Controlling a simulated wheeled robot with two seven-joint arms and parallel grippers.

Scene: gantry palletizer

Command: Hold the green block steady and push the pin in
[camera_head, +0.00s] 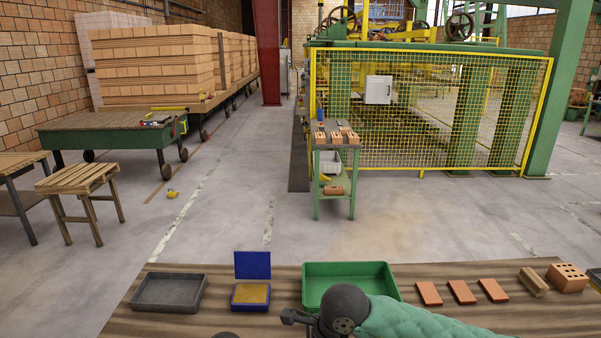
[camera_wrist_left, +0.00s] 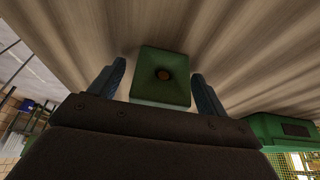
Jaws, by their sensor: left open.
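In the left wrist view a green block (camera_wrist_left: 162,76) stands on the wooden table, with a round brownish spot in the middle of its face. I cannot tell whether the spot is an empty hole or the pin's end. My left gripper (camera_wrist_left: 160,78) is open, with one finger on each side of the block and small gaps between. The block does not show in the head view. My right gripper (camera_head: 290,317) is a dark shape at the bottom edge, in front of the green tray; its fingers cannot be made out. No separate pin is visible.
On the table (camera_head: 240,322) stand a grey tray (camera_head: 168,308), a blue box (camera_head: 250,308) with its lid up, and a green tray (camera_head: 390,280). Orange tiles (camera_head: 462,292), a wooden block (camera_head: 533,281) and a holed brick (camera_head: 567,278) lie to the right.

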